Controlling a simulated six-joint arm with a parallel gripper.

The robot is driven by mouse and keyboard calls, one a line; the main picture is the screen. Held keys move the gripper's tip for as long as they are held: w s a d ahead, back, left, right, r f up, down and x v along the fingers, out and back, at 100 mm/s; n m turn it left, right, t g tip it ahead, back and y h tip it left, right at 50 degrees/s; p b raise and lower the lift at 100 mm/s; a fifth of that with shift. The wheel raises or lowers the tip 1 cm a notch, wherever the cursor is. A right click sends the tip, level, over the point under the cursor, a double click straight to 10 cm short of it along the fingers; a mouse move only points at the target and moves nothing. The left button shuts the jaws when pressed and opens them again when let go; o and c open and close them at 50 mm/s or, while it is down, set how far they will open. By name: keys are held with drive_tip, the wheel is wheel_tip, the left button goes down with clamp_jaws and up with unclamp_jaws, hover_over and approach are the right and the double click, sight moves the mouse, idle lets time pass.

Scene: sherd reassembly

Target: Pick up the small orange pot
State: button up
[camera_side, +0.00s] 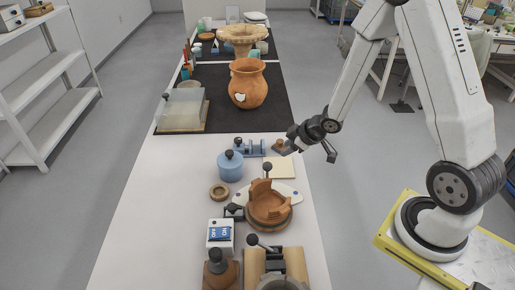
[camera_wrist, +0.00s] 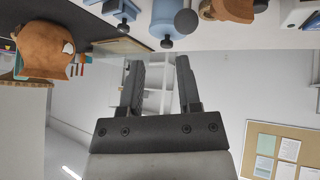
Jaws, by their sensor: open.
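A round orange pot (camera_side: 248,88) with a flared neck and a white patch stands upright on the black mat. It also shows upside down at the left of the wrist view (camera_wrist: 42,52). A smaller, broken orange pot (camera_side: 268,203) with a jagged rim sits on a round stand nearer the camera. I cannot tell for sure which is the small orange pot. My gripper (camera_side: 293,142) is right of the table's middle, in front of the round pot and apart from both pots. In the wrist view my gripper (camera_wrist: 158,62) has its fingers spread with nothing between them.
A blue lidded jar (camera_side: 230,166), a clear box (camera_side: 183,107) and a small wooden ring (camera_side: 219,192) stand on the table. A wide pedestal bowl (camera_side: 243,36) is at the back. Clamps and a switch box (camera_side: 220,234) are in front. The table's left front is clear.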

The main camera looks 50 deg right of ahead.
sight(269, 180)
drive_tip(key=s+a+f+n+t+y, duration=0.1)
drive_tip(key=s+f+n+t+y, duration=0.1)
drive_tip(key=f+y, duration=0.6)
drive_tip(key=shift+s+a+n, duration=0.3)
drive_tip(key=shift+s+n, duration=0.4)
drive_tip(key=shift+s, duration=0.2)
drive_tip(key=shift+x, duration=1.35)
drive_tip(key=shift+x, duration=2.6)
drive_tip(key=shift+r, duration=0.1)
clamp_jaws()
